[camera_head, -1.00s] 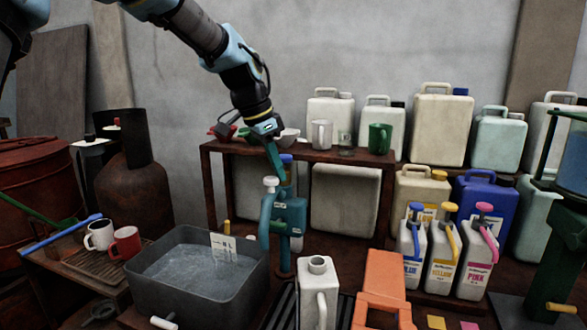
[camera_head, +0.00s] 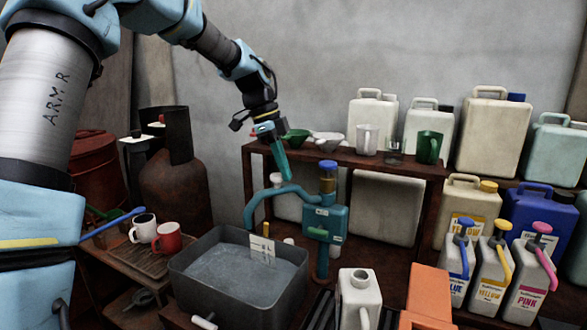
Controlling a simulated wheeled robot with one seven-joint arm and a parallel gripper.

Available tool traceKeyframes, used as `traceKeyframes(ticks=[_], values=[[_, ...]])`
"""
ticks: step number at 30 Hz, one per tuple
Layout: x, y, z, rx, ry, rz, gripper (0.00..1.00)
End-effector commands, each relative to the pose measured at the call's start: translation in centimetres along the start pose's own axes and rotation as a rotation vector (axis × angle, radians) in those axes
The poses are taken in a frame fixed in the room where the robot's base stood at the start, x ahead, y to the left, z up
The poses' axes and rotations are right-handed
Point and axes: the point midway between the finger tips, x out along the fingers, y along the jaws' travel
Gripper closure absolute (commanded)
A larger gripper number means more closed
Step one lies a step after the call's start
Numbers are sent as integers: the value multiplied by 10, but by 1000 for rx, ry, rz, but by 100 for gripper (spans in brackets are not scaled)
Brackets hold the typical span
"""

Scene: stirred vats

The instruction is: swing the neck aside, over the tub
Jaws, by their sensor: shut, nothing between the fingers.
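The teal dispenser (camera_head: 322,222) stands just right of the tub, with a yellowish, blue-capped top. Its curved neck (camera_head: 283,190) arches out to the left, and its end hangs down near the tub's back rim; I cannot tell whether it is over the tub or behind it. The grey tub (camera_head: 240,305) holds greyish liquid, and a small white marked card stands at its back right. My gripper (camera_head: 282,172) is shut and empty, pointing down just above the neck. It looks apart from the neck, but depth is hard to judge.
A rusty shelf (camera_head: 345,160) behind holds bowls, mugs and a glass. A white jug (camera_head: 358,300) and an orange object (camera_head: 428,295) stand right of the tub. A white mug (camera_head: 143,228) and a red mug (camera_head: 167,238) stand left. Several jerrycans fill the right.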

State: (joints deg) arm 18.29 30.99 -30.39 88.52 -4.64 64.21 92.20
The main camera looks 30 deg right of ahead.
Motion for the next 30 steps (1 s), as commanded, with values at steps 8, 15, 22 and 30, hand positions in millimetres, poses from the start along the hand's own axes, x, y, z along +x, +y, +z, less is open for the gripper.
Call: traceKeyframes(ticks=[8, 15, 22, 30], values=[[-3, -4, 7, -5, 0, -1, 100], [-3, -4, 9, -7, -1, -3, 100], [-3, -5, 9, -8, -2, -3, 100], [5, -6, -14, -5, 0, -1, 100]])
